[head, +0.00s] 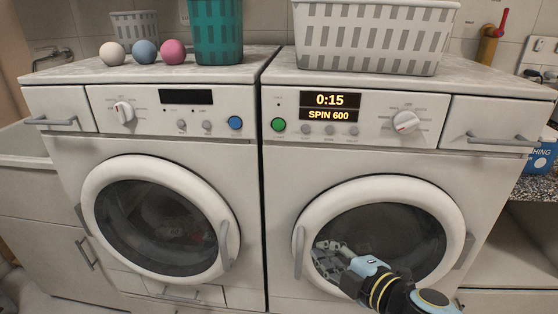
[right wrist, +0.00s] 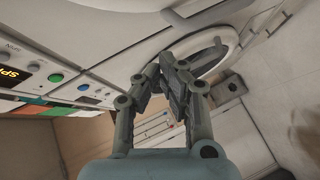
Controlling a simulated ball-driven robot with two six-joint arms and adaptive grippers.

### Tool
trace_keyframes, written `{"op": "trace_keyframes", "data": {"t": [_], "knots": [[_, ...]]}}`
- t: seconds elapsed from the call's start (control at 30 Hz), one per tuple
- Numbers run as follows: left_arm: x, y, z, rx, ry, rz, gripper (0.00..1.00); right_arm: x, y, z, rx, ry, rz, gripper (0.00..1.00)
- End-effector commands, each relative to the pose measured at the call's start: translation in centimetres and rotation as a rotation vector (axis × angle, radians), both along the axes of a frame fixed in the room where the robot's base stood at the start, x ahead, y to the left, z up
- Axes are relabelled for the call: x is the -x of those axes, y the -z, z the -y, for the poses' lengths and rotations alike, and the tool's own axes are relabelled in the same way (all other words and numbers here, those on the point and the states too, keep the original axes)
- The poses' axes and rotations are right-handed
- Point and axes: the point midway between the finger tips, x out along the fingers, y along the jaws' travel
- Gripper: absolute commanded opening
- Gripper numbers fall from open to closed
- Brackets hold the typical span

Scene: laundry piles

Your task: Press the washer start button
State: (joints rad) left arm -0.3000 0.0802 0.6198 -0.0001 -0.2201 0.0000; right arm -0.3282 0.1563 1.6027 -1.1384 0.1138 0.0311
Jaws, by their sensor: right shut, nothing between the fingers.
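The right-hand machine has a lit display (head: 330,106) reading "0:15" and "SPIN 600". A round green button (head: 278,125) sits on its panel left of the display; it also shows in the right wrist view (right wrist: 55,77). The left-hand machine has a dark display (head: 187,97) and a round blue button (head: 235,122), also in the right wrist view (right wrist: 83,87). My right gripper (head: 325,256) is in front of the right machine's round door, well below the green button and apart from it. Its fingers (right wrist: 163,63) are together and empty. My left gripper is out of view.
Both round doors, left (head: 95,235) and right (head: 453,215), look closed, with handles standing out. A grey-white basket (head: 375,62), a teal basket (head: 216,35) and three balls (head: 144,52) sit on top. Small grey buttons and dials line the panels.

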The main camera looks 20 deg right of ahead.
Motion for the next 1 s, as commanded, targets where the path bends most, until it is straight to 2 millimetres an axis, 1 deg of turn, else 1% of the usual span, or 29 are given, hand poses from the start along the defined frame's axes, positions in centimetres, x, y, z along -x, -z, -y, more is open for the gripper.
{"op": "trace_keyframes", "data": {"t": [0.03, 0.07, 0.1, 0.2, 0.3, 0.33, 0.37, 0.47, 0.8, 0.93, 1.0], "knots": [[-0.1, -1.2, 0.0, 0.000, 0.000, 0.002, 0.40, -1.0, -4.8, -0.7, 0.061, -0.044, 0.075, 0.00], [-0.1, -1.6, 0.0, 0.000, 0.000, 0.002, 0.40, -1.4, -7.0, -1.1, 0.097, -0.069, 0.116, 0.00], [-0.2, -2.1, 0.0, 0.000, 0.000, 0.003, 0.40, -1.7, -9.8, -1.6, 0.142, -0.096, 0.164, 0.00], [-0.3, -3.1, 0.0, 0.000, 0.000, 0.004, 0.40, -2.2, -15.7, -2.6, 0.234, -0.144, 0.264, 0.00], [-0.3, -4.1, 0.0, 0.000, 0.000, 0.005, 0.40, -2.2, -19.6, -3.1, 0.285, -0.162, 0.324, 0.00], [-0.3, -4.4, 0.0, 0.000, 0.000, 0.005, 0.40, -2.1, -20.5, -3.2, 0.288, -0.165, 0.334, 0.00], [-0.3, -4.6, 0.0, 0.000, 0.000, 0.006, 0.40, -2.1, -20.8, -3.1, 0.289, -0.165, 0.336, 0.00], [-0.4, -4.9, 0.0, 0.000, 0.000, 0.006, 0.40, -2.0, -20.7, -3.0, 0.289, -0.166, 0.330, 0.00], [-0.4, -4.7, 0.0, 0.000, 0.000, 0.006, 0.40, -2.1, -20.5, -3.0, 0.287, -0.165, 0.328, 0.00], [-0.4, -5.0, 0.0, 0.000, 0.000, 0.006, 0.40, -2.9, -20.6, -3.2, 0.285, -0.163, 0.328, 0.00], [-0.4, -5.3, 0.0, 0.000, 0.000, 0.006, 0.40, -3.8, -20.8, -3.4, 0.286, -0.162, 0.330, 0.00]]}}
